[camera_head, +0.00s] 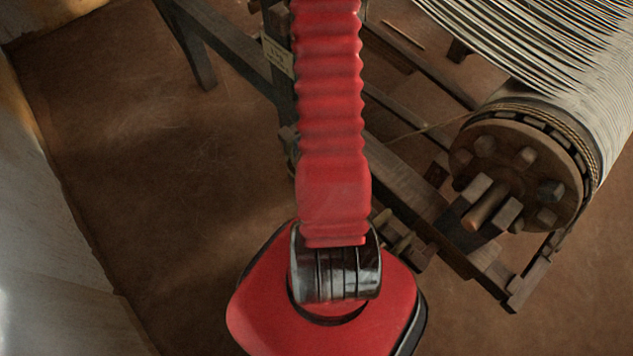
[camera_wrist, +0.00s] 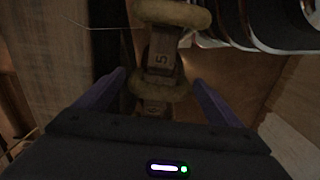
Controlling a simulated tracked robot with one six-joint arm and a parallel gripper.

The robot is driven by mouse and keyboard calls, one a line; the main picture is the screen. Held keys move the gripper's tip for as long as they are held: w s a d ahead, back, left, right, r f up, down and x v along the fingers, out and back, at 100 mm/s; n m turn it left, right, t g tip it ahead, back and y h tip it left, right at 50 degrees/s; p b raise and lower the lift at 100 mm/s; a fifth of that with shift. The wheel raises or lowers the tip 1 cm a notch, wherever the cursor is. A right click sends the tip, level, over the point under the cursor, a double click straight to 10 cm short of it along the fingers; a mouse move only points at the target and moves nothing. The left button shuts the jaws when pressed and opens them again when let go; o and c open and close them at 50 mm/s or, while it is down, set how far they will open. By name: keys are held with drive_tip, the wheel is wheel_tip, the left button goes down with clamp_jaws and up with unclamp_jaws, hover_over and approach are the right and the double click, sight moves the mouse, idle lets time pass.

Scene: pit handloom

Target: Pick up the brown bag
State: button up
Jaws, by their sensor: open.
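I cannot make out a brown bag with certainty in either view. In the wrist view my gripper (camera_wrist: 158,80) is open, its two dark purple fingers spread apart. I cannot tell whether the fingers touch these. The view is dark. In the head view my red arm covers the middle, and my gripper is not visible there.
A wooden loom frame (camera_head: 405,195) stands at the right, with a thread-wound roller (camera_head: 520,160) and pale threads (camera_head: 560,50) stretching up. A small tag (camera_head: 278,56) hangs on a post behind my arm. Brown floor (camera_head: 160,150) is open at the left, beside a pale wall (camera_head: 50,240).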

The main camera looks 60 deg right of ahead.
drive_tip(key=shift+c, duration=0.6)
drive_tip(key=c, duration=1.8)
drive_tip(key=shift+o, duration=0.2)
drive_tip(key=shift+r, duration=0.15)
drive_tip(key=shift+r, duration=1.6)
drive_tip(key=w+a, duration=0.2)
drive_tip(key=a, duration=0.6)
drive_tip(key=w+a, duration=0.2)
drive_tip(key=a, duration=0.7)
drive_tip(key=shift+a, duration=0.25)
